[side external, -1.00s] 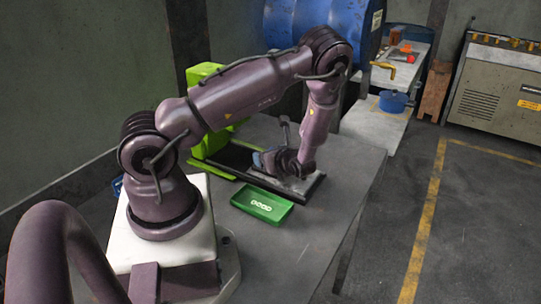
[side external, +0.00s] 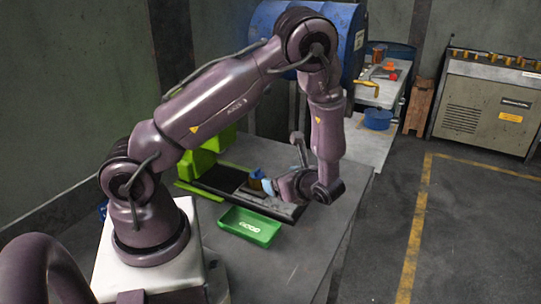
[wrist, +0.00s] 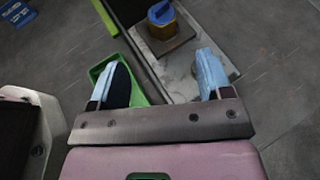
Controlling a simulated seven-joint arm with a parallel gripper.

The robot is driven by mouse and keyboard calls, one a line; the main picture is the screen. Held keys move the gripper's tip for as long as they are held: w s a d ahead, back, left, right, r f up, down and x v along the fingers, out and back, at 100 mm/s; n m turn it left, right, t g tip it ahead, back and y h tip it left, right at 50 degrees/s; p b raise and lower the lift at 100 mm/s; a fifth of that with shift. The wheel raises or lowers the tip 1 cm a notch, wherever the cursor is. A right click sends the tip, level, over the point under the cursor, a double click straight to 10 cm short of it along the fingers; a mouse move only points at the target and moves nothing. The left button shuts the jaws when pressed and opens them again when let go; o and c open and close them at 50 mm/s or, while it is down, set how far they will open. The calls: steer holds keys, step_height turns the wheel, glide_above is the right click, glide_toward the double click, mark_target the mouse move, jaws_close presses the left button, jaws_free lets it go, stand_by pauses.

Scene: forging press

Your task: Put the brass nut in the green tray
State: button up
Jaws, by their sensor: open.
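A brass-coloured piece with a blue top (wrist: 162,22) stands on a small brown plate in the wrist view, beyond my fingertips. The green tray (side external: 250,226) lies in front of the dark base in the side view. In the wrist view, the left finger partly hides the tray (wrist: 97,72).
A pale grey slab (wrist: 180,80) on a dark base lies under my gripper. A bright green machine part (side external: 203,158) stands behind it at left. A thin upright post (side external: 299,150) rises near my wrist. The grey table (side external: 300,265) is clear in front.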

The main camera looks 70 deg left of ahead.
steer(key=s+d+r+n+t+h, duration=0.4)
steer(key=d+r+n+h, duration=0.2)
steer(key=r, duration=0.6)
steer(key=s+d+r+n+t+h, duration=0.4)
steer(key=d+r+n+t+h, duration=0.1)
steer(key=d+r, duration=0.5)
step_height(320, 180, up, 2)
steer(key=n+h, duration=0.1)
steer(key=n, duration=0.1)
steer(key=shift+s+n, duration=0.3)
steer(key=shift+n, duration=0.1)
steer(key=shift+o, duration=0.4)
steer(key=shift+s+d+r, duration=0.15)
steer(key=shift+d+r, duration=0.05)
steer(key=shift+r, duration=0.1)
